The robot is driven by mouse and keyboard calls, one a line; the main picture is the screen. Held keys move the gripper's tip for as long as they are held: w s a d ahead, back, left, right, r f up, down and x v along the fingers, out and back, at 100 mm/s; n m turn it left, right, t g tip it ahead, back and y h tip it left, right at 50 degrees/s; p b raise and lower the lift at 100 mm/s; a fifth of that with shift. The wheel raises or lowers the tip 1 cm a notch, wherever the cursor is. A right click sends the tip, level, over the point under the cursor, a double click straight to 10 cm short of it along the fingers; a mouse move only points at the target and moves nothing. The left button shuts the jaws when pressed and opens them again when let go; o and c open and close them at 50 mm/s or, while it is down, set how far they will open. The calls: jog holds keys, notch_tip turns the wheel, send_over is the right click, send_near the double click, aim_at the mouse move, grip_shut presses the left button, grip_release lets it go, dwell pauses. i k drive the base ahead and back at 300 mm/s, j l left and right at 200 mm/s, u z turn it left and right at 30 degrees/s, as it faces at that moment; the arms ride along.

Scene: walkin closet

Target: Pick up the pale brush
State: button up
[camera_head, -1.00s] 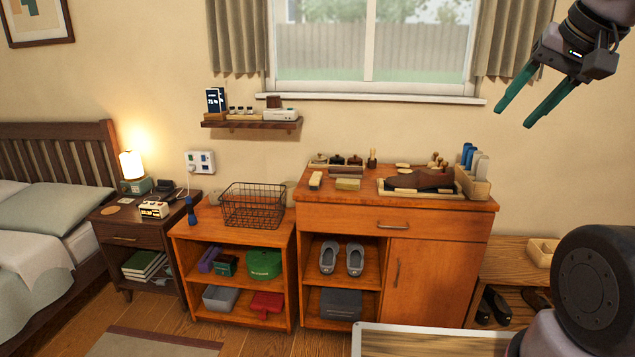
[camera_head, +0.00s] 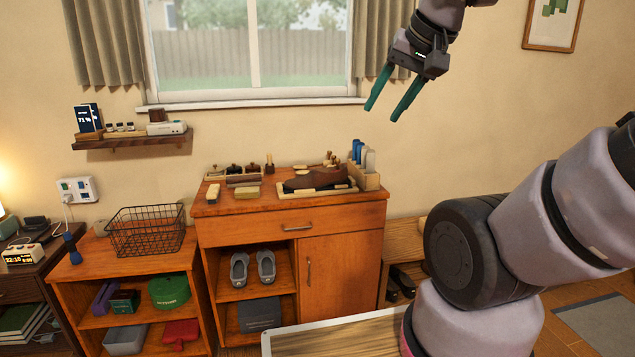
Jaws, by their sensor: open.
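Two small pale blocks lie at the left front of the orange-brown cabinet's top (camera_head: 290,212): a narrow one (camera_head: 213,192) and a wider yellowish one (camera_head: 248,193). Either could be the pale brush; they are too small to tell. A darker brush-like block (camera_head: 243,180) lies just behind the wider one. My gripper (camera_head: 383,113) has two green fingers spread apart with nothing between them. It hangs in the air, up and to the right of the blocks, well apart from them.
A tray (camera_head: 345,189) with a brown shoe lies right of the blocks, beside a wooden holder (camera_head: 370,180) with blue and grey items. A wire basket (camera_head: 147,235) sits on the lower shelf unit at left. A wall shelf (camera_head: 130,142) hangs above.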

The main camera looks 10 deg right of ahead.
aim_at(212, 194)
jog(key=i+j+z, duration=0.1)
jog(key=i+j, duration=0.15)
jog(key=i+j+z, duration=0.1)
jog(key=i+j, duration=0.15)
jog(key=j, duration=0.15)
jog(key=i+j, duration=0.2)
jog(key=j, duration=0.15)
jog(key=i+j+z, duration=0.25)
jog(key=i+j, duration=0.2)
jog(key=j, duration=0.3)
jog(key=i+j+z, duration=0.1)
jog(key=j, duration=0.3)
jog(key=i, duration=0.1)
